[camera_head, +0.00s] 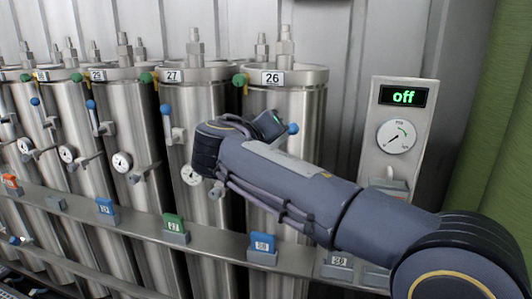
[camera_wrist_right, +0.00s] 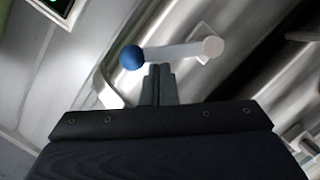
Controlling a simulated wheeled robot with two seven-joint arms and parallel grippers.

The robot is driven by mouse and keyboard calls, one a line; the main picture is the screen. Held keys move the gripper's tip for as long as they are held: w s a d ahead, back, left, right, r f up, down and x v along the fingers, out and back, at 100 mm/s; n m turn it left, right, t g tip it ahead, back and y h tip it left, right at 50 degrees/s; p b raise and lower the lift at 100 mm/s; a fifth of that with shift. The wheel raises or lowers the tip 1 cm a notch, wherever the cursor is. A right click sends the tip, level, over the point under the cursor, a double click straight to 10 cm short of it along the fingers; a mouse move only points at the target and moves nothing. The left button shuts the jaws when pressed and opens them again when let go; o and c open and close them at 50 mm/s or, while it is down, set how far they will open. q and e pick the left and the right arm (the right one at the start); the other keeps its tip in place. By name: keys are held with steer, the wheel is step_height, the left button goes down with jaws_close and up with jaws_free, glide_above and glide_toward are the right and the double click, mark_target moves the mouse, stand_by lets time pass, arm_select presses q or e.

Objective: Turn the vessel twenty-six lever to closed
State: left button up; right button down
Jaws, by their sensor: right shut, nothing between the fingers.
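Vessel 26 (camera_head: 310,105) is the steel cylinder at the right of the row, with its number plate (camera_head: 272,78) at the top. In the head view its lever shows only as a blue ball (camera_head: 293,128) at the vessel's right side; my right arm hides the rest. In the right wrist view the lever is a pale bar (camera_wrist_right: 180,51) from the blue ball to a round pivot (camera_wrist_right: 211,46). My right gripper (camera_wrist_right: 158,68) is shut and empty, its fingertips right beside the bar near the ball. I cannot tell whether they touch. My left gripper is out of view.
A panel (camera_head: 370,150) at the right has a green "off" display (camera_head: 403,96) and a dial (camera_head: 396,136). Vessel 27 (camera_head: 195,100) and others stand close by on the left. A rail (camera_head: 210,242) with coloured tags runs across the front. A green column (camera_head: 495,140) stands far right.

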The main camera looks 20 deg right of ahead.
steer(key=shift+s+d+f+m+t+y+b, duration=0.15)
steer(key=shift+s+d+f+m+y+b, duration=0.3)
steer(key=shift+m+b, duration=1.15)
steer(key=shift+s+d+f+m+t+y+b, duration=0.2)
steer(key=shift+d+f+m+y+b, duration=0.45)
steer(key=shift+b, duration=1.85)
steer(key=shift+s+d+f+m+t+y+b, duration=0.15)
steer(key=shift+s+d+f+m+y+b, duration=0.3)
steer(key=shift+m+b, duration=1.2)
steer(key=shift+w+f+n+b, duration=0.1)
steer(key=shift+n+b, duration=0.3)
steer(key=shift+b, duration=0.05)
